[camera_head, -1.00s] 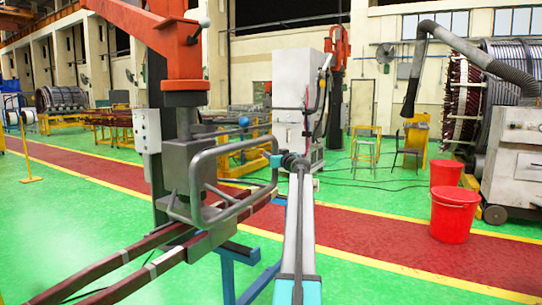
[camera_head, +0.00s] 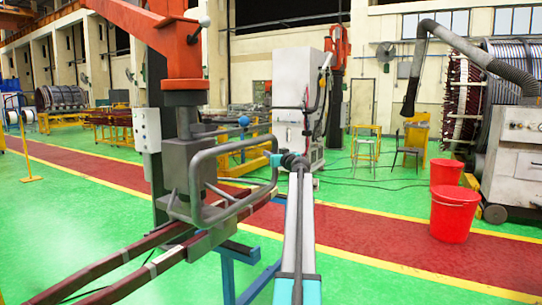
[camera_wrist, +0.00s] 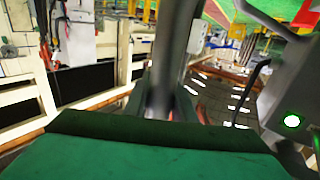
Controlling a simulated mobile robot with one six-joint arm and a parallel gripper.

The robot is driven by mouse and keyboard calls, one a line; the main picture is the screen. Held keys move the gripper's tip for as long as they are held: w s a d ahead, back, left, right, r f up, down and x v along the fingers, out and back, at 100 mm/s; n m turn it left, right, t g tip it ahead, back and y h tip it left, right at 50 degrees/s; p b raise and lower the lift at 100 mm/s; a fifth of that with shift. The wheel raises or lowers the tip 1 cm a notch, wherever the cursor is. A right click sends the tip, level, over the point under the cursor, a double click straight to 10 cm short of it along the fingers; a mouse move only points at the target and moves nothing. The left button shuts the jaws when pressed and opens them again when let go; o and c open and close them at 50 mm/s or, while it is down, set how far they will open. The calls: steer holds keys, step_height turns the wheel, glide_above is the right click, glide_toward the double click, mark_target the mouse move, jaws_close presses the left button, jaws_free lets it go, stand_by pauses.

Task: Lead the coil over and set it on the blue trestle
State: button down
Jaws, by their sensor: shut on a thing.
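The coil (camera_head: 125,258), dark red-brown bars with pale bands, hangs under the grey head (camera_head: 186,180) of an orange lifting arm. It runs from the lower left toward the middle of the head view. A grey tubular handle (camera_head: 222,148) loops out from that head. My gripper (camera_head: 276,161) is at the handle's right side and shut on it. A grey tube, likely this handle, fills the middle of the wrist view (camera_wrist: 175,50). The blue trestle (camera_head: 228,275) stands below the coil's far part, partly hidden by my arm. I cannot tell whether coil and trestle touch.
A red walkway with yellow edges (camera_head: 390,239) crosses the green floor behind. Two red buckets, the nearer one (camera_head: 455,215), stand at the right beside a grey machine (camera_head: 515,165). A white cabinet (camera_head: 297,100) and yellow stands are farther back. Green floor at the lower right is clear.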

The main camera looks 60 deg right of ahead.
stand_by(0.3)
steer(key=c, duration=1.4)
jaws_free()
steer(key=shift+s, duration=0.1)
steer(key=b+v, duration=0.1)
steer(key=v, duration=1.2)
steer(key=shift+s+a+b, duration=0.2)
steer(key=shift+s+b, duration=0.05)
steer(key=shift+b, duration=0.15)
